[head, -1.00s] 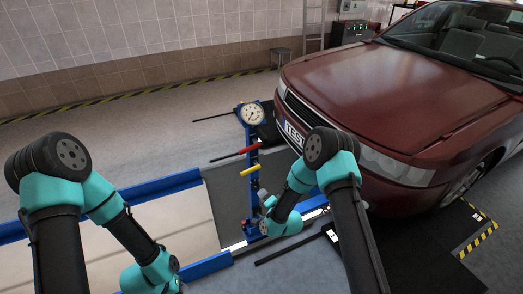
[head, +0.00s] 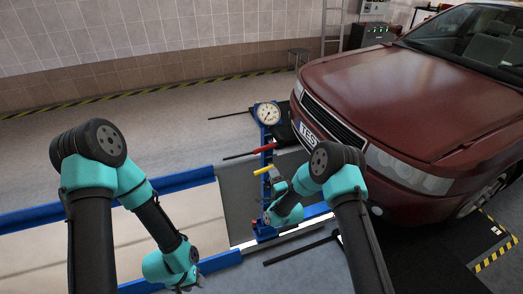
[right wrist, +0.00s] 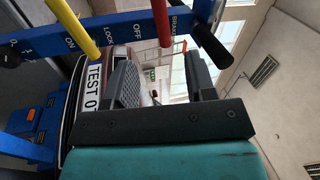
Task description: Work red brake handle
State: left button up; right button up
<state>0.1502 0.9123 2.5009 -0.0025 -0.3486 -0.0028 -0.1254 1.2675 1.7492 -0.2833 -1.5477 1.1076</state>
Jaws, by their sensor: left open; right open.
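The red brake handle (head: 264,148) sticks out from the blue jack post (head: 265,134), above a yellow handle (head: 264,170). In the head view my right gripper (head: 277,186) is small and partly hidden, close to the post below the yellow handle. My left gripper (head: 187,286) is at the bottom edge, away from the post.
A dial gauge (head: 267,112) tops the post. The dark red car (head: 405,95) stands close to the right, its front near my right arm. A black-ended lever (right wrist: 213,46) is right of the red handle. Blue rails (head: 180,180) edge the pit; grey floor lies open behind.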

aim_at(261, 149)
jog(key=x, duration=1.5)
jog(key=shift+w, duration=0.1)
jog(key=shift+c, duration=0.2)
grip_shut()
